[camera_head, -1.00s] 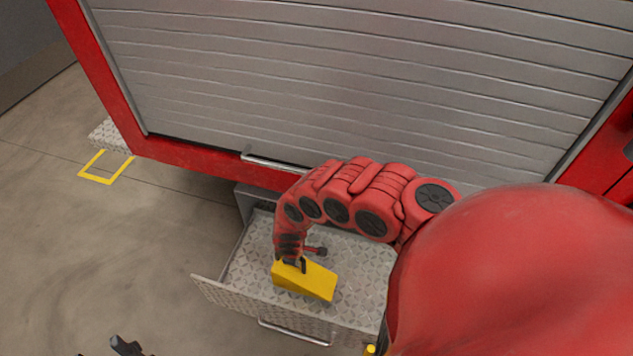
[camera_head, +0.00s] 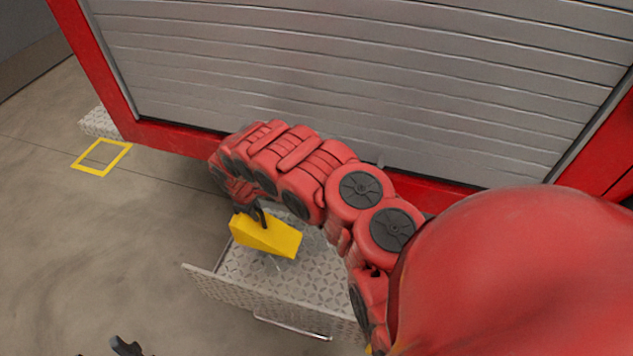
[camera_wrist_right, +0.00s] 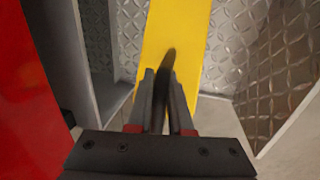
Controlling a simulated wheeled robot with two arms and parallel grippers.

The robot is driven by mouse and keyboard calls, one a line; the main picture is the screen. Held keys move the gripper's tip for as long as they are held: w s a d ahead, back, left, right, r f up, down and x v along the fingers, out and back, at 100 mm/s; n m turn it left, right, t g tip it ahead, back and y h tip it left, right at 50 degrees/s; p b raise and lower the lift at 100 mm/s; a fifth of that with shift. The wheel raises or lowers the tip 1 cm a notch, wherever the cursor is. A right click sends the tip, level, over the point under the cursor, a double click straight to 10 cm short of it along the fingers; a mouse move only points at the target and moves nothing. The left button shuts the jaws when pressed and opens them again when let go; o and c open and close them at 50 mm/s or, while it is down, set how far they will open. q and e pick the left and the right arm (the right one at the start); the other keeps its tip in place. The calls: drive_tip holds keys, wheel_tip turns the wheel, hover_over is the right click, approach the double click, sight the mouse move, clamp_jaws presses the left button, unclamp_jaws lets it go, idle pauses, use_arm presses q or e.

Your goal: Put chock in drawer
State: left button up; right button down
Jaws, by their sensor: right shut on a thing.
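The yellow wedge-shaped chock (camera_head: 268,237) is in my right gripper (camera_head: 250,213), which is shut on its dark handle. In the head view the chock appears over the left part of the open drawer (camera_head: 215,287), which has metal tread-plate walls. Its height above the drawer floor is hard to tell. In the right wrist view the chock (camera_wrist_right: 172,50) extends away between the fingers (camera_wrist_right: 160,95), with the dark handle between them. A small dark tip (camera_head: 125,345) at the bottom left edge may be part of my left gripper; its jaws cannot be made out.
The drawer's front handle (camera_head: 290,328) faces the bottom of the head view. Behind stands a red vehicle body with a closed grey roller shutter (camera_head: 350,80). A yellow square (camera_head: 100,157) marks the floor at left. The floor left of the drawer is clear.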

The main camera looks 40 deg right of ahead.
sight(258, 229)
drive_tip(key=shift+w+a, duration=0.2)
drive_tip(key=shift+a, duration=0.05)
drive_tip(key=shift+f, duration=0.25)
drive_tip(key=b+x, duration=0.1)
drive_tip(key=x, duration=0.2)
drive_tip(key=a+b+x, duration=0.1)
drive_tip(key=x, duration=0.2)
drive_tip(key=b+x, duration=0.1)
drive_tip(key=x, duration=0.2)
drive_tip(key=shift+s+a+f+b, duration=0.15)
drive_tip(key=shift+s+a+b, duration=0.2)
drive_tip(key=shift+b, duration=0.05)
drive_tip(key=c, duration=1.3)
unclamp_jaws()
drive_tip(key=o, duration=0.5)
drive_tip(key=shift+c, duration=0.2)
